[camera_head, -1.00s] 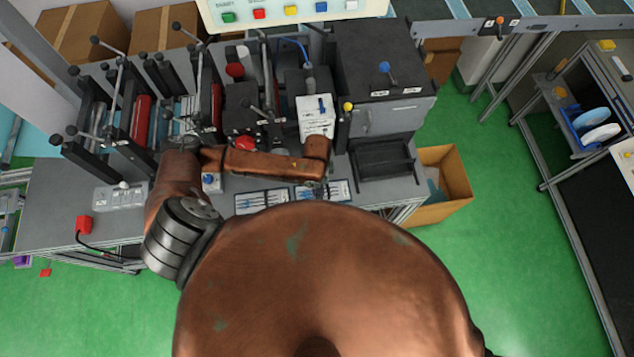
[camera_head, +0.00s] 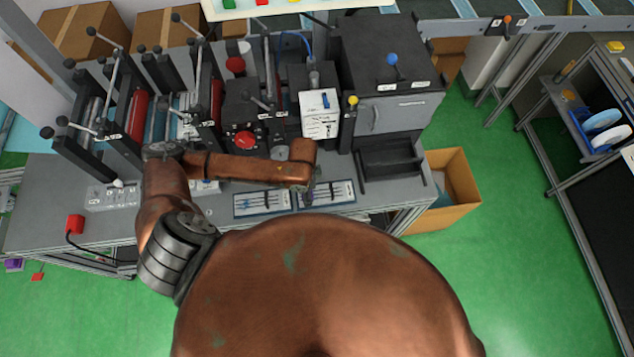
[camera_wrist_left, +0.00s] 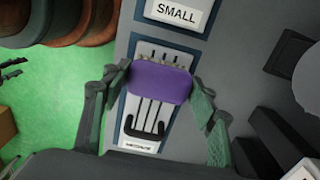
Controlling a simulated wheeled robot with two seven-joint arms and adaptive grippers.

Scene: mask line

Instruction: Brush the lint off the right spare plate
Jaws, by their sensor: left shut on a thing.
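Two spare plates lie side by side at the front of the bench, the left spare plate (camera_head: 262,203) and the right spare plate (camera_head: 340,195). In the left wrist view, the right spare plate (camera_wrist_left: 177,62) has a dark blue border, pale strips and a label too small to read. My left gripper (camera_head: 308,192) is over its left part. In the left wrist view, my left gripper (camera_wrist_left: 160,90) is shut on a purple block (camera_wrist_left: 160,83), apparently the brush, which covers the plate's middle. I cannot tell whether it touches the plate, and no lint is clear. My right gripper is out of view.
A black rack (camera_head: 390,165) stands right of the plates, with an open cardboard box (camera_head: 455,185) beyond the bench end. A white box (camera_head: 319,115) and machines with levers stand behind. A red switch (camera_head: 75,224) is at the left bench edge.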

